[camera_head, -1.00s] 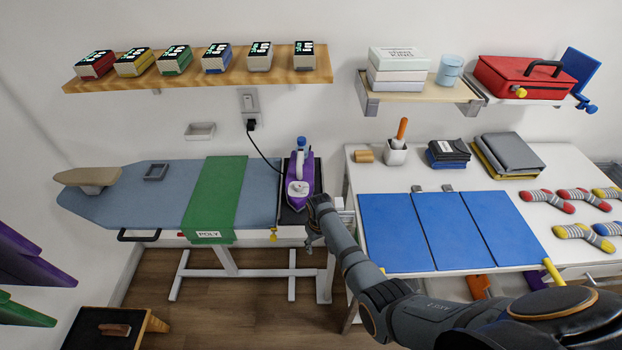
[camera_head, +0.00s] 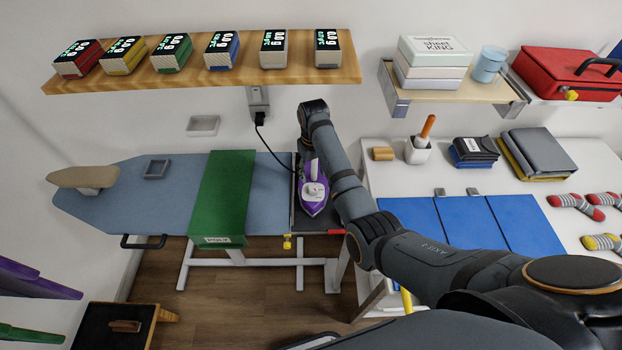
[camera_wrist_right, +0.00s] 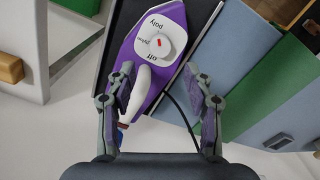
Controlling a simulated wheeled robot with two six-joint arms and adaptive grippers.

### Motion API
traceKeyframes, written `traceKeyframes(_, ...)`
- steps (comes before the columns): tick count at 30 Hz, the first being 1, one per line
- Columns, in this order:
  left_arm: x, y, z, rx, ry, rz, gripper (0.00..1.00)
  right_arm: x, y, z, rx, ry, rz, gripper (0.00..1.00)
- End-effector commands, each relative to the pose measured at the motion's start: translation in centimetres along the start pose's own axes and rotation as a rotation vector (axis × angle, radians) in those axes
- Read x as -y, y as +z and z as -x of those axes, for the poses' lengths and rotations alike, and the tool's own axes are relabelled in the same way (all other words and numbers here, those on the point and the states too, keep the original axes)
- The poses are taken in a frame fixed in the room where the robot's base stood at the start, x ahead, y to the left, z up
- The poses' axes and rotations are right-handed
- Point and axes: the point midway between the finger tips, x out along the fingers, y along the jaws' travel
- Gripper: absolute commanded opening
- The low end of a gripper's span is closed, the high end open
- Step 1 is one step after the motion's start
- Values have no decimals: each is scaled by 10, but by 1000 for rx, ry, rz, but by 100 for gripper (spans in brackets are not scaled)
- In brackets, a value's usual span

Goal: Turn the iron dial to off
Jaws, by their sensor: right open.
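The purple and white iron (camera_head: 313,207) rests on the dark pad at the right end of the ironing board. Its round white dial (camera_wrist_right: 160,42) shows in the right wrist view, with a small red mark and the words poly, nylon and off around it. I cannot tell for sure which word the mark points at. My right gripper (camera_wrist_right: 158,84) is open, its fingers on either side of the iron's white handle (camera_wrist_right: 141,88) and apart from the dial. In the head view my right gripper (camera_head: 306,156) is over the iron's back end, partly hidden by my arm. My left gripper is out of view.
The ironing board (camera_head: 125,185) carries a green cloth (camera_head: 224,190) left of the iron. A black cord runs from the wall outlet (camera_head: 259,103) to the iron. A wooden shelf (camera_head: 200,80) with several boxes hangs above. A white table (camera_head: 385,178) stands at the right.

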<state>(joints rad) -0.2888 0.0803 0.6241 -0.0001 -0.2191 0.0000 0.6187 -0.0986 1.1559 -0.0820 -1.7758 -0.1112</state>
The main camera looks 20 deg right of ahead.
Motion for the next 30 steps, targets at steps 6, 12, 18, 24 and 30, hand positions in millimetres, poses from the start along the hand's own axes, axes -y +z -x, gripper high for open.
traceKeyframes(6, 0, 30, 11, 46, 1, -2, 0, 0, 1, -36, 5, 0, 0, 52)
traceKeyframes(12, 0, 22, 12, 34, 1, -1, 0, 0, 1, -64, 2, 0, 0, 52)
traceKeyframes(18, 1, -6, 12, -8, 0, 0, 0, 0, 1, -71, 0, 0, -1, 52)
traceKeyframes(24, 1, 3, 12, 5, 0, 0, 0, 0, 1, -71, 0, 0, -1, 43)
traceKeyframes(30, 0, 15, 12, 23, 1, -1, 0, 0, 1, -71, 0, 0, -1, 16)
